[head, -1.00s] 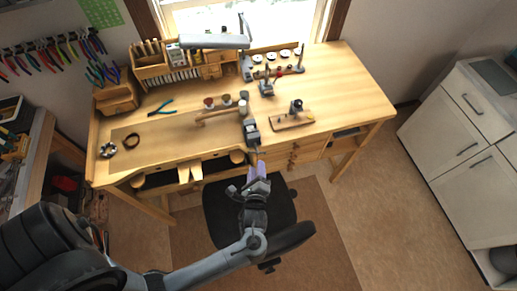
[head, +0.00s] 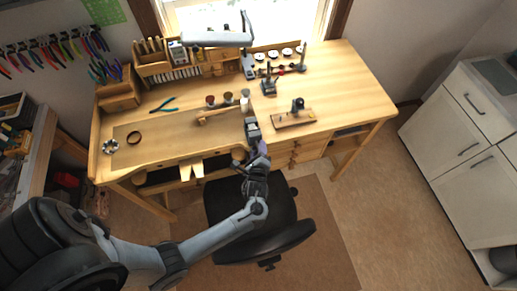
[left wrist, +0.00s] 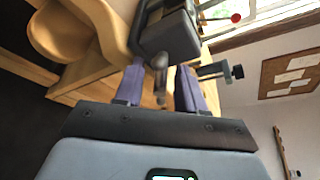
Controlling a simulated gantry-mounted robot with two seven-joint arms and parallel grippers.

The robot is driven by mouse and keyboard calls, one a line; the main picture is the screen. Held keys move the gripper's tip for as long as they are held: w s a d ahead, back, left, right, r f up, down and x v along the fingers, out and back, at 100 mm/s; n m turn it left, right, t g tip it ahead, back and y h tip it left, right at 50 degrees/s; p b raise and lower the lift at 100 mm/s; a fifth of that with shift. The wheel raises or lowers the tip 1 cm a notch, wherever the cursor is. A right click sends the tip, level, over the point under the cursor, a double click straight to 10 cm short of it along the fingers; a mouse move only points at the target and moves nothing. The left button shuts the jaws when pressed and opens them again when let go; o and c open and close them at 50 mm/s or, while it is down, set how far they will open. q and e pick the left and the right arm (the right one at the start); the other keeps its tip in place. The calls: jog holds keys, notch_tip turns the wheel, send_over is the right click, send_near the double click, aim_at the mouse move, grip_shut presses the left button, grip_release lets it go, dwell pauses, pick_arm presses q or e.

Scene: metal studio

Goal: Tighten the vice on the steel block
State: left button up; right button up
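The small grey vice (head: 252,131) is fixed at the front edge of the wooden workbench (head: 345,85). It shows close up in the left wrist view (left wrist: 172,36), with its screw end and handle (left wrist: 160,78) pointing toward my gripper. I cannot clearly tell the steel block from the jaws. My left gripper (head: 260,150) is right in front of the vice. In the left wrist view its two purple fingers (left wrist: 158,88) stand apart, on either side of the handle, with gaps showing; it is open. My right gripper is not in view.
A wooden board with a small tool (head: 294,117) lies right of the vice, and a dark stand (head: 268,87) is behind it. A black chair (head: 250,220) stands below my left arm. The bench's right side is clear.

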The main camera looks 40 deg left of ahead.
pick_arm(q)
jog(key=shift+c, duration=0.4)
grip_shut()
jog(key=shift+r+p, duration=0.2)
jog(key=shift+p, duration=0.25)
jog(key=m+g+p, duration=0.1)
jog(key=m+p, duration=0.1)
jog(key=p, duration=0.3)
jog(key=shift+r+m, duration=0.15)
jog(key=shift+m, duration=0.15)
jog(key=shift+f+m+g+y+p, duration=0.3)
jog(key=shift+m+g+y+p, duration=0.1)
jog(key=shift+g, duration=0.1)
jog(key=shift+o, duration=0.4)
grip_release()
